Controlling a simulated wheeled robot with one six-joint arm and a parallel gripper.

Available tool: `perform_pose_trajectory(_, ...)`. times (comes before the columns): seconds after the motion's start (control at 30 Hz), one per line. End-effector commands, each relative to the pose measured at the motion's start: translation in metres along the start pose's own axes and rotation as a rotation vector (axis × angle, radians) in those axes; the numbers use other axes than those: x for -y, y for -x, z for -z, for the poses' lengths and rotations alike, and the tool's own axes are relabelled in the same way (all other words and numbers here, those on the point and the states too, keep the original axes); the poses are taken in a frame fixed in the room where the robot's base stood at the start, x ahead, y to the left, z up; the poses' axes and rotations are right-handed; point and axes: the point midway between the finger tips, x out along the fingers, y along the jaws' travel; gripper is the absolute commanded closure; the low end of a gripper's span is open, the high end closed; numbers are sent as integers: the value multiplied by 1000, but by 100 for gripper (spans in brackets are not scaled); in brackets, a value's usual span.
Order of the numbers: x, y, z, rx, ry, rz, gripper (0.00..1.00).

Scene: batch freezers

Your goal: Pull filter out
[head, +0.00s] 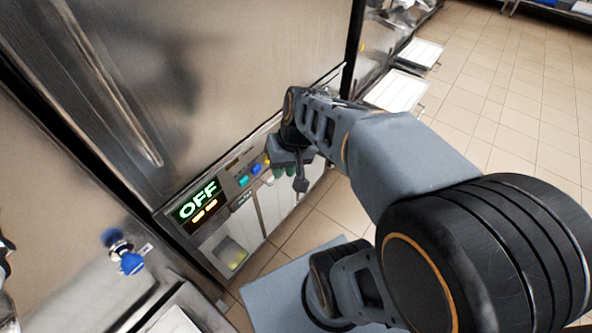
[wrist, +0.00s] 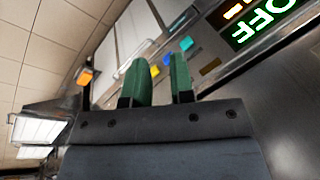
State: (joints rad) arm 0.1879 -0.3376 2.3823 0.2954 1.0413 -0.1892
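The filter seems to be one of the white panels (head: 272,207) set low in the freezer's front, below the control strip. The white panels also show at the top of the wrist view (wrist: 136,28). They sit flush in the front. My gripper (head: 286,172) is in front of the control strip, near its right part, and partly covers the panels. In the wrist view its two green fingers (wrist: 161,68) stand apart with nothing between them. I cannot tell whether a fingertip touches the front.
The freezer's display (head: 198,202) reads OFF, with coloured buttons (head: 256,168) beside it. A blue-knobbed valve (head: 127,258) sticks out at the left. White panels (head: 395,91) jut out from units farther along. Open tiled floor (head: 500,100) lies to the right.

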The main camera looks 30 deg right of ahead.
Motion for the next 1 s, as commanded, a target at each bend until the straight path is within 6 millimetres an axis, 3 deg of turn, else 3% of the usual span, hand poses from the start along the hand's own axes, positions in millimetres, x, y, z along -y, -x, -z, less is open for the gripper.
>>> perform_pose_trajectory(0.03,-20,-49,7,47,-76,79,78)
perform_pose_trajectory(0.1,-38,-81,21,86,-162,212,78)
perform_pose_trajectory(0.27,-89,-141,59,68,-331,535,78)
perform_pose_trajectory(0.4,-144,-178,89,-43,-438,778,78)
perform_pose_trajectory(0.6,-212,-209,111,-232,-523,997,78)
perform_pose_trajectory(0.7,-234,-216,116,-299,-543,1052,78)
perform_pose_trajectory(0.83,-243,-221,121,-345,-552,1085,78)
perform_pose_trajectory(1.0,-227,-232,134,-353,-552,1093,78)
